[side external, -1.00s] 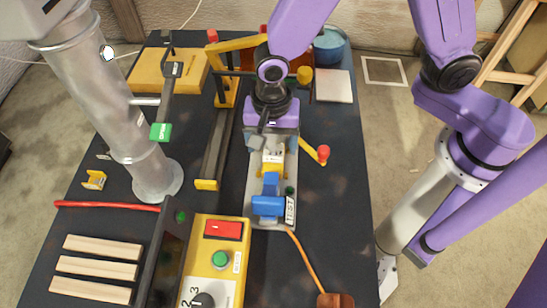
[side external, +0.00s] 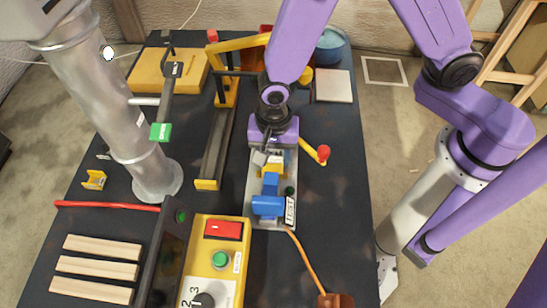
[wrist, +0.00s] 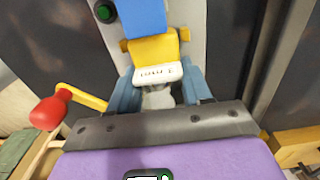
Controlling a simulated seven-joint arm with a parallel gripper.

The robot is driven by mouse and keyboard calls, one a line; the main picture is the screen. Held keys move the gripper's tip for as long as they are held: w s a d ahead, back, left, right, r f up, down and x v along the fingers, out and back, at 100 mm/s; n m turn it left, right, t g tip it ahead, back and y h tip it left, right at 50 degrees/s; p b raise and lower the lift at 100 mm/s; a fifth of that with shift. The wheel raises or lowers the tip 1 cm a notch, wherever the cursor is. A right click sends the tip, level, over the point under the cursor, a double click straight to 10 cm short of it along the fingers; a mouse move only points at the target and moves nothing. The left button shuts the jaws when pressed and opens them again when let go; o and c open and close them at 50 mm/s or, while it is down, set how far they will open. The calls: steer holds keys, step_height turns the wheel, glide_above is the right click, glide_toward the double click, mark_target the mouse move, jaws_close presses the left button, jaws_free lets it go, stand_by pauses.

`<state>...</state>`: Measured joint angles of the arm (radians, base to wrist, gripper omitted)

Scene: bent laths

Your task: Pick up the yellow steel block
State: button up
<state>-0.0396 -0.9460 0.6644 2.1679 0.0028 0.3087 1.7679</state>
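A yellow block-like piece (side external: 272,168) sits on a grey fixture plate (side external: 256,186), directly behind a blue block (side external: 268,205). In the wrist view, the yellow piece (wrist: 155,48) touches the blue part (wrist: 145,17) and has a white lettered part (wrist: 158,74) on its near side. My gripper (side external: 266,158) points down just behind the yellow piece. In the wrist view, my gripper (wrist: 160,88) is open, its two bluish fingers on either side of the white lettered part. I cannot tell whether they touch it.
A yellow lever with a red knob (side external: 323,153) sticks out right of the fixture. A yellow-ended rail (side external: 215,145) stands left. A yellow control box (side external: 215,260) and several pale laths (side external: 100,268) lie nearer the front. Dark table right of the fixture is mostly clear.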

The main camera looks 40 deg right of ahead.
jaws_close()
steer(key=shift+r, duration=0.1)
